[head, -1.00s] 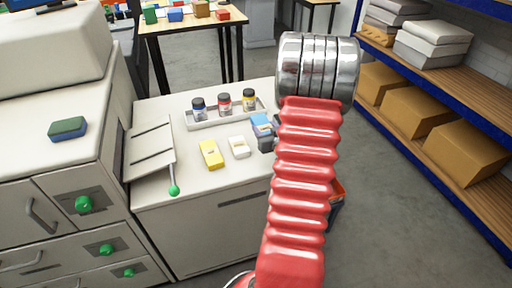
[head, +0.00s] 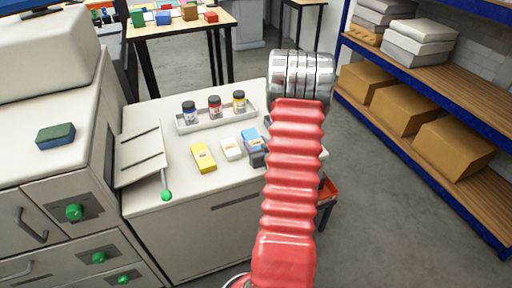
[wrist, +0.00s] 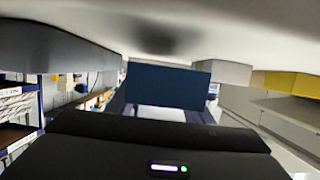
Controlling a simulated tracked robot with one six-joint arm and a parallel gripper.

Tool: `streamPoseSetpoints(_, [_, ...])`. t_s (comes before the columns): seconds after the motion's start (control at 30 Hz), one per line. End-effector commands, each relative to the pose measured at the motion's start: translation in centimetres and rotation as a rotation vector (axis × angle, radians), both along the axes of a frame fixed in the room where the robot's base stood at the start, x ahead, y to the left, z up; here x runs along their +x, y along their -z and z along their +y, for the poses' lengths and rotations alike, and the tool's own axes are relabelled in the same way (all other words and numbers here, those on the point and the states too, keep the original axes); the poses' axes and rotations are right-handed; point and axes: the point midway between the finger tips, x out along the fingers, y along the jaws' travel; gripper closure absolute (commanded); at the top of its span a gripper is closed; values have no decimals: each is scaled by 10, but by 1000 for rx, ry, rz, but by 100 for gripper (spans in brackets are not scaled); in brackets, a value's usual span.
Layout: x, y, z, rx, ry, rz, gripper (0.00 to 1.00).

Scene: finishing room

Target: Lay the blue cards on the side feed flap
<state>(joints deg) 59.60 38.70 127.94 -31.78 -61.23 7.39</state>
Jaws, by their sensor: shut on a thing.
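My gripper (wrist: 168,85) is shut on the blue cards (wrist: 167,86), which show as a dark blue block in the middle of the wrist view. In the head view the blue cards (head: 251,135) are at the right part of the white counter, right of the white pack. The dark gripper (head: 258,158) is just below them, partly hidden by my red arm. I cannot tell if the cards touch the counter. The side feed flap (head: 140,158) is a pale panel with dark lines on the machine's right side, with a green-knobbed lever.
A yellow pack (head: 203,157) and a white pack (head: 232,149) lie left of the blue cards. Behind them a tray (head: 205,123) holds three bottles. A green-blue sponge (head: 56,136) lies on the machine. Shelves with boxes (head: 403,107) stand at right.

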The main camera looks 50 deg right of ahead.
Motion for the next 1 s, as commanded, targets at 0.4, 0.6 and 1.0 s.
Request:
streamPoseSetpoints(0.4, [0,18,0,-2,0,-1,83])
streamPoseSetpoints(0.6, [0,21,0,-2,0,-1,83])
streamPoseSetpoints(1.0, [1,21,0,-1,-1,0,34])
